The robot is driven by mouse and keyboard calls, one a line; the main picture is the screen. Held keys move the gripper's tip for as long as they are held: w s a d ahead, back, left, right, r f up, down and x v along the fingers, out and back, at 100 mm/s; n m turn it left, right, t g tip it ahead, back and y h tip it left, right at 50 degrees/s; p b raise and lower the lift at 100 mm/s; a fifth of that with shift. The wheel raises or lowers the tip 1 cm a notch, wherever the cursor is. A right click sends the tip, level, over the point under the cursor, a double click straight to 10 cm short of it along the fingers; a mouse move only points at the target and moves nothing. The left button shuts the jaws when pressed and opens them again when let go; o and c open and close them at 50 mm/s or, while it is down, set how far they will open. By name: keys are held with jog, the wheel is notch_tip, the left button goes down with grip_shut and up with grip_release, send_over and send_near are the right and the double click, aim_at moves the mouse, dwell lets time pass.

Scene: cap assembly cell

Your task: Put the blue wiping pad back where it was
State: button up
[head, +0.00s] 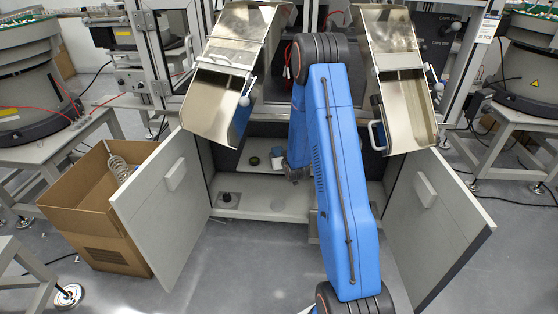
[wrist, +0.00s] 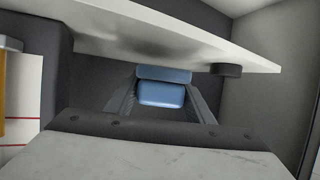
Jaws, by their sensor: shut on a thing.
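The blue wiping pad (wrist: 162,95) shows in the wrist view between the two grey fingers of my gripper (wrist: 162,100), which is shut on it. A second blue face (wrist: 163,73) shows right beyond it; I cannot tell whether it is part of the same pad. A pale shelf edge (wrist: 190,45) crosses above and beyond the fingers. In the head view my gripper (head: 297,174) is partly seen inside the open cabinet, low at the end of the blue arm. The pad cannot be made out there.
The cabinet's left door (head: 160,205) and right door (head: 430,200) stand open on either side of my arm. Small dark round parts (head: 226,197) lie in the cabinet. Two metal chutes (head: 222,95) hang above. A cardboard box (head: 90,210) stands left on the floor.

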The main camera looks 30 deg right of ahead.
jog(key=shift+f, duration=1.2)
jog(key=shift+f, duration=0.15)
jog(key=o, duration=1.2)
